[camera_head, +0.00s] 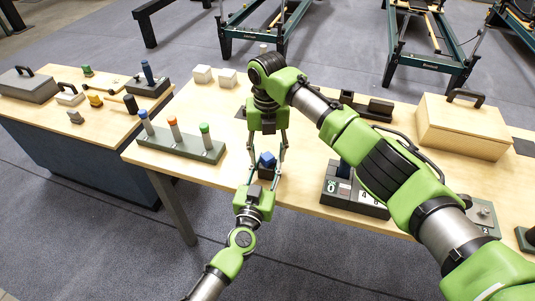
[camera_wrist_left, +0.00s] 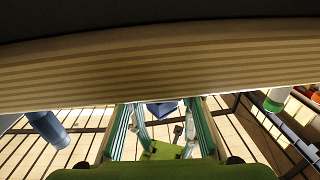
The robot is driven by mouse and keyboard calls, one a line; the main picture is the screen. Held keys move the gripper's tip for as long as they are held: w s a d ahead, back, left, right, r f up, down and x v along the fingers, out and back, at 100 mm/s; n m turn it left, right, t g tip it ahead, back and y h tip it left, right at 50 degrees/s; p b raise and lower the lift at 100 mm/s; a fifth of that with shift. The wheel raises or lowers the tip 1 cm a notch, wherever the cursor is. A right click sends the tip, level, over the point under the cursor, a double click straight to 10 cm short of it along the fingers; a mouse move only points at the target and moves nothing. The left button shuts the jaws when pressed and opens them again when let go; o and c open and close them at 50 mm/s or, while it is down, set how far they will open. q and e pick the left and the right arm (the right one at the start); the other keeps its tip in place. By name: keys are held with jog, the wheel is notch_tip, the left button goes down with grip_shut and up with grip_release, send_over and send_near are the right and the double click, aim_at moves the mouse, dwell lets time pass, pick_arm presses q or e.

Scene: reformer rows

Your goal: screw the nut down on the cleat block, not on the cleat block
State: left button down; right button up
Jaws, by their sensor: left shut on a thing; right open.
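A small blue faceted piece (camera_head: 267,159), which looks like the nut, sits between my two grippers in the head view. It also shows in the left wrist view (camera_wrist_left: 162,109), partly hidden by a wooden edge. My left gripper (camera_head: 266,166) comes from below and is shut on the blue piece. A small dark grey block (camera_head: 266,173) shows just below it; I cannot tell whether this is a cleat block or how the two touch. My right gripper (camera_head: 267,150) points down from above, open, its fingers either side of the blue piece.
A grey-green rack with blue, orange and green knobs (camera_head: 181,147) stands left. A marked block (camera_head: 352,196), a dark tray (camera_head: 368,106) and a lidded wooden box (camera_head: 463,127) stand right. A second table (camera_head: 62,119) holds several items.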

jog(key=shift+r, duration=1.95)
jog(key=shift+c, duration=0.3)
